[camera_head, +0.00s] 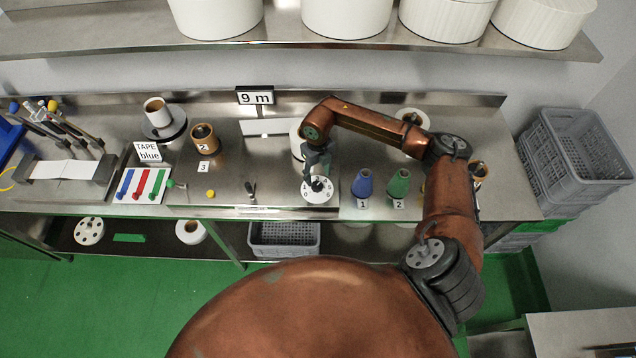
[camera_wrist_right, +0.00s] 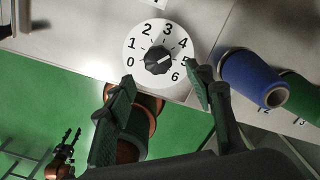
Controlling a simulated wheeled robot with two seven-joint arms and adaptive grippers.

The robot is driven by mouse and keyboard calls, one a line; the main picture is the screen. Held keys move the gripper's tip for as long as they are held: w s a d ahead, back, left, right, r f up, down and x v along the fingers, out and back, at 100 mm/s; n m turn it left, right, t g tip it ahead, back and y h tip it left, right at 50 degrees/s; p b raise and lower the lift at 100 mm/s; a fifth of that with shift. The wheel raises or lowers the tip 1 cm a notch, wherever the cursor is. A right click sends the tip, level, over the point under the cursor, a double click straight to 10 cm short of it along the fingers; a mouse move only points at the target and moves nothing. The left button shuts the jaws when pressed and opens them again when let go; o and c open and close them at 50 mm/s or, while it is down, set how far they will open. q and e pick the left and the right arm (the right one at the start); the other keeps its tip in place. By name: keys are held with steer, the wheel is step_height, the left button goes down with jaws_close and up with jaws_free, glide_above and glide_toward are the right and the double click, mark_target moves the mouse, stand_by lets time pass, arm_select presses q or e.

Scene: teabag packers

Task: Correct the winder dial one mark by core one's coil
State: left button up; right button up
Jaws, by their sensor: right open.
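The winder dial (camera_head: 317,190) is a white disc at the bench's front edge. In the right wrist view the dial (camera_wrist_right: 137,70) shows numbers 0 to 6 around a black knob (camera_wrist_right: 158,60). The knob's pale line points right, around 4 to 5; the exact mark is unclear. My right gripper (camera_head: 318,178) is over the dial. Its fingers (camera_wrist_right: 163,82) are open and empty, apart from the knob. What seems my left gripper (camera_wrist_right: 68,140) is small and low in the wrist view.
A "9 m" sign (camera_head: 255,96) stands behind. A "TAPE blue" card (camera_head: 148,152) and coloured strips (camera_head: 142,185) are at left.

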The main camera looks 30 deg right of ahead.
mark_target(318, 185)
steer(key=shift+a+f+p, duration=0.1)
steer(key=shift+f+p, duration=0.65)
steer(key=shift+f, duration=2.35)
steer(key=c, duration=1.2)
